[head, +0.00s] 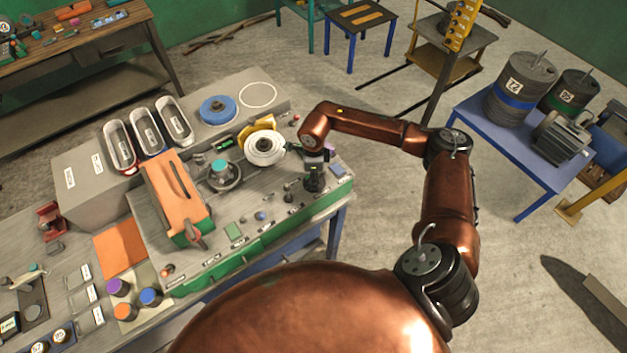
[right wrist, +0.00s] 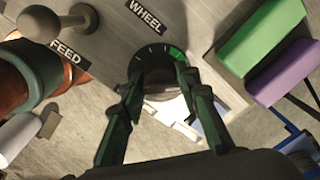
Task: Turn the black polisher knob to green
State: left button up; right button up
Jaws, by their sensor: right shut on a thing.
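In the right wrist view, the black polisher knob (right wrist: 158,84) sits on a dark round dial by the WHEEL label (right wrist: 149,15). The dial has light tick marks and a green sector (right wrist: 177,53) at its upper right. The two dark green fingers of my right gripper (right wrist: 160,88) are on either side of the knob and shut on it. Which mark the knob points to is unclear. In the head view, my right gripper (head: 315,166) is at the right end of the grey machine top (head: 225,198), and the knob is not clearly distinguishable there. My left gripper is not in view.
A ball-topped handle (right wrist: 40,24) stands by the FEED label (right wrist: 54,57), close to the knob. Green (right wrist: 262,38) and purple (right wrist: 286,75) blocks lie to the right. In the head view, a white wheel (head: 265,147) is left of my right gripper. Drums stand on a blue table (head: 490,132).

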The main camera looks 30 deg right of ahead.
jog(key=m+b, duration=0.2)
jog(key=m, duration=0.2)
jog(key=shift+f+m, duration=0.15)
jog(key=shift+m, duration=0.15)
jog(key=shift+m+b, duration=0.9)
jog(key=shift+m, duration=1)
jog(key=o, duration=1.1)
jog(key=shift+o, duration=0.2)
